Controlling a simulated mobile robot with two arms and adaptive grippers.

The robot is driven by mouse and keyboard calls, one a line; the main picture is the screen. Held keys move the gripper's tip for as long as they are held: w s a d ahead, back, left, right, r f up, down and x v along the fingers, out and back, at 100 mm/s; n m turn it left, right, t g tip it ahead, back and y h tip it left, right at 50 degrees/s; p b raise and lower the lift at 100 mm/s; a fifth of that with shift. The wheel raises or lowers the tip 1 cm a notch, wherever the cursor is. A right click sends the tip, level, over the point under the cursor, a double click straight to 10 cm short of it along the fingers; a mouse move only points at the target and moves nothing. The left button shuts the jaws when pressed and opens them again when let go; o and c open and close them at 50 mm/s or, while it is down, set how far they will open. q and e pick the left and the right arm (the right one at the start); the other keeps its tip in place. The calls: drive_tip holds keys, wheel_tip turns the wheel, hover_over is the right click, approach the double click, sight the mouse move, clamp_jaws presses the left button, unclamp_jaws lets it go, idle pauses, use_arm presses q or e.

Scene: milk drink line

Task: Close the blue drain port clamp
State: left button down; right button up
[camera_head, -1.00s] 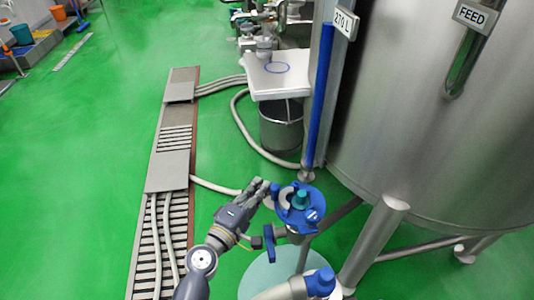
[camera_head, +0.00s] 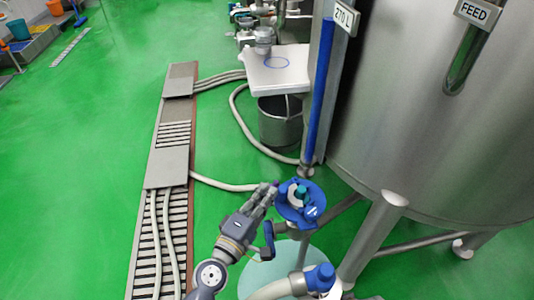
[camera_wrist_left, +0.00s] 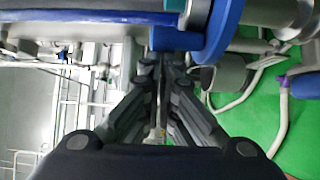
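The blue drain port clamp (camera_head: 312,214) is a round blue fitting with a teal centre and a pale curved piece, low beside the steel tank. In the left wrist view, a blue rounded part (camera_wrist_left: 222,30) fills the top, just beyond the fingertips. My left gripper (camera_head: 272,190) is at the left edge of the clamp. Its fingers look drawn together (camera_wrist_left: 160,66), with nothing seen between them. Whether the tips touch the blue part cannot be told. My right gripper is not in view.
The steel tank (camera_head: 430,130) and its leg (camera_head: 372,240) stand to the right. A blue-capped pipe (camera_head: 320,279) is below the clamp. A steel bucket (camera_head: 281,124) stands under a white shelf (camera_head: 280,76). Hoses cross the drain channel (camera_head: 165,165).

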use_arm(q)
drive_tip(key=shift+s+d+f, duration=0.15)
drive_tip(key=shift+s+d, duration=0.1)
drive_tip(key=shift+d, duration=0.15)
drive_tip(key=v, duration=1.2)
drive_tip(key=shift+w+a, duration=0.25)
drive_tip(key=shift+a, duration=0.15)
